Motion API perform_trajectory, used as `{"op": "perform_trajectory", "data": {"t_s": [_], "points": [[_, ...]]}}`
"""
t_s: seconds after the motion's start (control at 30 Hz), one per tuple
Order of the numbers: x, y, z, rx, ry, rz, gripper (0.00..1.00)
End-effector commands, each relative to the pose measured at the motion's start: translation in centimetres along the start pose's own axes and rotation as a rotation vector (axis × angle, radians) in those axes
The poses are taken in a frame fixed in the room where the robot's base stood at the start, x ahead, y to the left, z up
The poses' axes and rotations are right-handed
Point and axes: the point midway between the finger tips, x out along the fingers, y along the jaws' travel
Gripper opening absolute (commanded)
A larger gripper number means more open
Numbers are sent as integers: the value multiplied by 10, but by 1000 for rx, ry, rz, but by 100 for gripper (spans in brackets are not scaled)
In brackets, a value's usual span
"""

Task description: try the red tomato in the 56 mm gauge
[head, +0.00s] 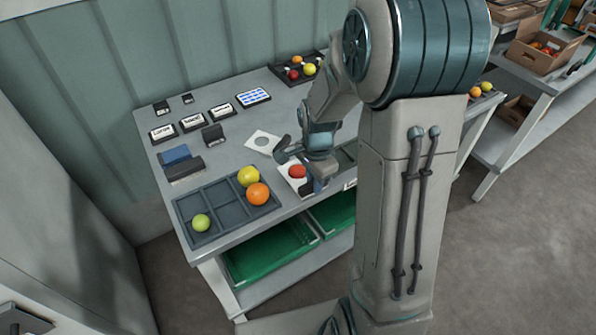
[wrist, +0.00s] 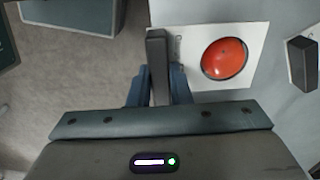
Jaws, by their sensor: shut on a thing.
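A white gauge plate (wrist: 184,42) has a dark upright grip (wrist: 157,60) at one edge; I cannot read its size. My gripper (wrist: 158,88) is shut on that grip, its blue fingers on either side. The red tomato (wrist: 225,58) shows through the plate's hole, with the plate around it. In the head view the tomato (head: 297,171) is beside my gripper (head: 318,178), near the table's front edge. I cannot tell whether the plate touches the table. A second white gauge (head: 263,142) lies behind it, with its own dark grip.
Several label stands (head: 192,122) and a blue-and-dark block stand at the back left. A dark tray (head: 281,72) with several tomatoes is at the back. Green crates (head: 262,262) are below.

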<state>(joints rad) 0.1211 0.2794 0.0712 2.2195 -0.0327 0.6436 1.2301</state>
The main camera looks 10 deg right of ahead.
Motion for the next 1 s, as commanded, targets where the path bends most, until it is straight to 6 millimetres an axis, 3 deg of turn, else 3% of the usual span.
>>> {"op": "perform_trajectory", "data": {"t_s": [1.0], "points": [[-54,0,0,0,0,-1,0]]}}
